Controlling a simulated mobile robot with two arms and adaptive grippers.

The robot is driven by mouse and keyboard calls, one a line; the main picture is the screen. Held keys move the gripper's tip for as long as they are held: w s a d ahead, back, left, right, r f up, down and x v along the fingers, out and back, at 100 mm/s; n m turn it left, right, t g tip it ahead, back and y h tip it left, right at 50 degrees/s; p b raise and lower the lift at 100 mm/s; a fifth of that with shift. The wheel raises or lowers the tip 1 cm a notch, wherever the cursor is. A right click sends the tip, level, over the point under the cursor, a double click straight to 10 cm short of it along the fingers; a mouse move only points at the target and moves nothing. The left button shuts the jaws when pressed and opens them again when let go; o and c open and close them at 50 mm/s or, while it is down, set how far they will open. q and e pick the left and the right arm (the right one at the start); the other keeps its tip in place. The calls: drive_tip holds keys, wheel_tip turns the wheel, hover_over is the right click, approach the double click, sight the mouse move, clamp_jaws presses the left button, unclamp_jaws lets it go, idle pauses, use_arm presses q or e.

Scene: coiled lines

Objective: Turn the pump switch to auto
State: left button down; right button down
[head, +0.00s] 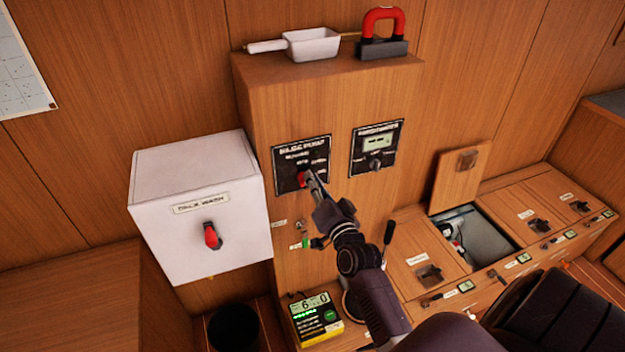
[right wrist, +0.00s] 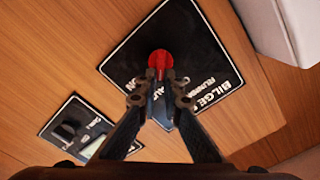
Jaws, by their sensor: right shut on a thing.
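The pump switch is a red knob (head: 301,180) on a black panel (head: 318,152) lettered as the bilge pump panel, on the front of a wooden cabinet. My right gripper (head: 313,178) reaches it from below right and is shut on the knob. In the right wrist view the red knob (right wrist: 160,62) sits between the fingertips (right wrist: 160,76), in front of the black bilge panel (right wrist: 206,62). The gripper hides part of the panel, so I cannot tell which label the knob points to. My left gripper does not show.
A white box (head: 200,215) with another red knob is left of the panel. A black instrument panel (head: 397,150) is to the right. A scoop (head: 312,44) and a red-handled magnet (head: 384,48) lie on top. An open locker (head: 482,245) is at lower right.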

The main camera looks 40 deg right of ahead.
idle(0.5)
drive_tip(key=c, duration=2.1)
unclamp_jaws()
drive_tip(key=shift+s, duration=0.1)
drive_tip(key=v, duration=1.1)
drive_tip(key=shift+s, duration=0.4)
